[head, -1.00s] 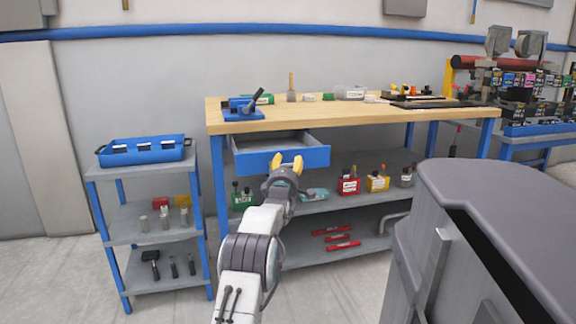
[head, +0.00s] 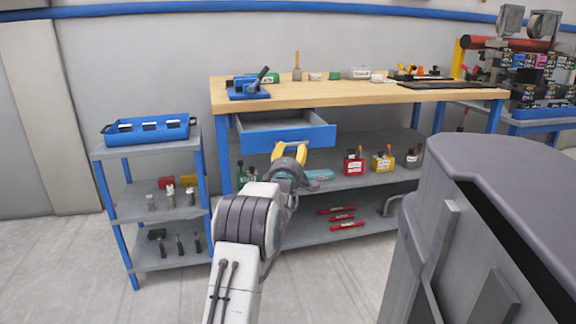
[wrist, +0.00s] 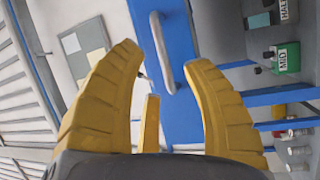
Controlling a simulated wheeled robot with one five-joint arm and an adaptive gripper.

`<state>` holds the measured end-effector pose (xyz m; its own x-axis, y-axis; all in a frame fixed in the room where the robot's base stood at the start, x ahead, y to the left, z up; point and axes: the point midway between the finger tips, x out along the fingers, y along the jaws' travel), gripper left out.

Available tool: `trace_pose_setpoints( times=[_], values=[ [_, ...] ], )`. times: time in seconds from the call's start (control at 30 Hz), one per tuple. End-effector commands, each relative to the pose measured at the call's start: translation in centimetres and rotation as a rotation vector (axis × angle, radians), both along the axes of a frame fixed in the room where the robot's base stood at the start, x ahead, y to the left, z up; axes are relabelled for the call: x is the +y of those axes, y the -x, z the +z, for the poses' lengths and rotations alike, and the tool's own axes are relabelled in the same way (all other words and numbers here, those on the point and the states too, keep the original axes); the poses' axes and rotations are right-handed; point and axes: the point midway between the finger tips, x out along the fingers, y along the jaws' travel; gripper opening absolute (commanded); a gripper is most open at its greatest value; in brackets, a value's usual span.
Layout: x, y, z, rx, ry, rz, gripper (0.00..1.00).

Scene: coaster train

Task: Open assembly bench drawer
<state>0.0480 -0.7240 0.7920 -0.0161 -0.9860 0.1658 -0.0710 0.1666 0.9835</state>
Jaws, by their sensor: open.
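The assembly bench (head: 330,94) has a wooden top and blue legs. Its blue-fronted drawer (head: 285,140) stands pulled out under the left part of the top, and its grey inside shows empty in the head view. My gripper (head: 290,150) is in front of the drawer face, with its yellow fingers open. In the wrist view my gripper (wrist: 165,85) shows its fingers spread, with the drawer's grey handle (wrist: 161,52) beyond their tips and nothing between them. The handle is apart from the fingers as far as I can see.
A small shelf cart (head: 150,150) with a blue tray (head: 148,138) stands left of the bench. A large grey cabinet (head: 490,180) fills the right front. The bench's lower shelves hold bottles, boxes and red tools. Floor (head: 75,265) is clear at the left front.

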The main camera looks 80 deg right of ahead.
Motion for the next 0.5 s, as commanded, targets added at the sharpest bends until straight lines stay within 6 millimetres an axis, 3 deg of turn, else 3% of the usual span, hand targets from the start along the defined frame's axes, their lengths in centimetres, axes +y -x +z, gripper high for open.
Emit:
trace_pose_setpoints(
  times=[0.5],
  values=[
    [5.1, -0.1, -0.9, 0.0, 0.0, 0.0, 0.45]
  ],
)
